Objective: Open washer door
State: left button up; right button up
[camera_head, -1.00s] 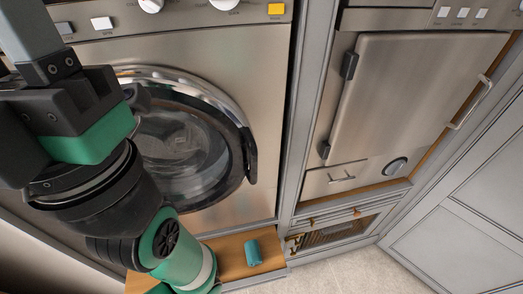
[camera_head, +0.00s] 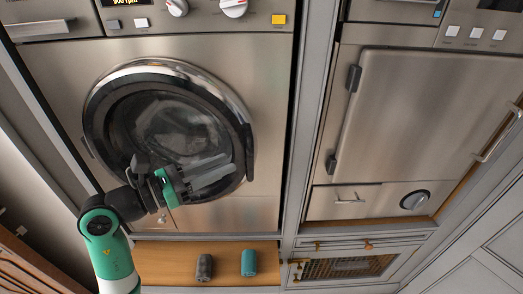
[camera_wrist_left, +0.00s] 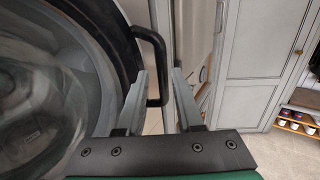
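The washer (camera_head: 255,90) has a round glass door (camera_head: 180,125) with a chrome and black rim, and the door looks shut. Its dark handle (camera_head: 249,150) is on the right side of the rim. My left gripper (camera_head: 230,166) is in front of the lower right of the door, its fingers pointing right toward the handle. In the left wrist view the gripper (camera_wrist_left: 158,80) has its fingers apart, and the handle (camera_wrist_left: 160,55) shows between and beyond the fingertips. I cannot tell whether they touch it. My right gripper is not in view.
Below the washer is a wooden ledge (camera_head: 225,255) with a grey cylinder (camera_head: 204,267) and a teal cylinder (camera_head: 249,263). A steel oven-like appliance (camera_head: 420,120) stands to the right. A shoe rack (camera_wrist_left: 299,120) shows far right in the wrist view.

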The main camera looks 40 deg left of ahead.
pick_arm(q)
jog(key=p+x, duration=0.1)
jog(key=x, duration=1)
jog(key=shift+s+d, duration=0.1)
jog(key=shift+d, duration=0.05)
grip_shut()
dwell(0.8)
